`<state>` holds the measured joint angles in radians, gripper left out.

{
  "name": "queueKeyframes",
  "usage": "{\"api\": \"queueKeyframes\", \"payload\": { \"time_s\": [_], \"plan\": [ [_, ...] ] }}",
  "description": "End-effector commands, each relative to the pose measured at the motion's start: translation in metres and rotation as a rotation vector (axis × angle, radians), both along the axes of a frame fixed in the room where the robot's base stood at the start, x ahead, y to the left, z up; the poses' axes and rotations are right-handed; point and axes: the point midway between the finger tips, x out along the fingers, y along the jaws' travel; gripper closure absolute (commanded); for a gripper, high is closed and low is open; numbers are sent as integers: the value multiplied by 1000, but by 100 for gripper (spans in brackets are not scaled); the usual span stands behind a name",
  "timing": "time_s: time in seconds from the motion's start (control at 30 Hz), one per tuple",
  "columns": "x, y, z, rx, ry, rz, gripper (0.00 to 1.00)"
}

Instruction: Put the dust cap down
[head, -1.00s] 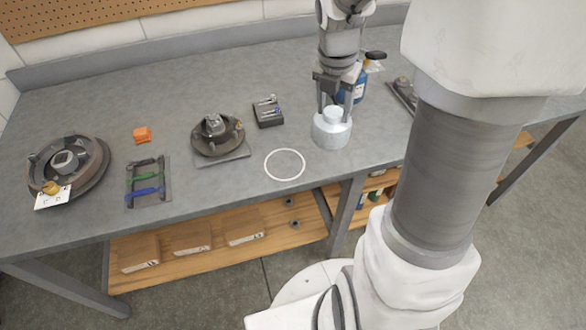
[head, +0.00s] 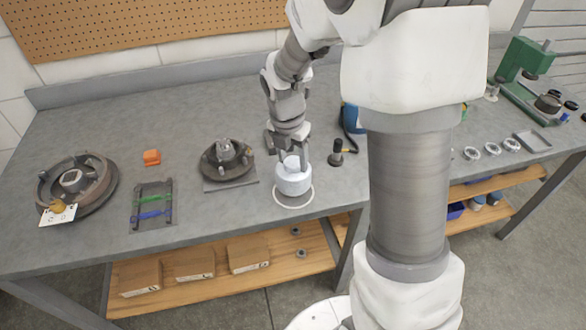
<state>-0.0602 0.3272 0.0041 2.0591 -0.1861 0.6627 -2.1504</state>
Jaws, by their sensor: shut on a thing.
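The dust cap (head: 293,182) is a light grey-white, cup-like piece with a raised knob on top. It is upright at the white ring (head: 305,203) marked near the front edge of the bench. My gripper (head: 290,156) is above it with its fingers pointing down, shut on the knob. The cap covers most of the ring, and the ring's front and right parts show. I cannot tell whether the cap's base touches the bench.
A dark fitting (head: 337,156) stands to the right.

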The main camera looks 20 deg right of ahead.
Motion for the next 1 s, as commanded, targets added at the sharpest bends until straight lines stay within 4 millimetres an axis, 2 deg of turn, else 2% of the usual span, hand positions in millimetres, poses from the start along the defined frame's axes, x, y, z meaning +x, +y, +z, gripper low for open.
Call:
{"api": "queueKeyframes", "payload": {
  "time_s": [0.2,0.6,0.63,0.77,1.0],
  "plan": [
    [-1,0,-33,0,3,1,100],
    [0,0,-38,0,1,0,100],
    [0,0,-37,0,1,0,38],
    [-1,0,-37,0,1,0,14],
    [-1,0,-37,0,1,0,13]
  ]
}}
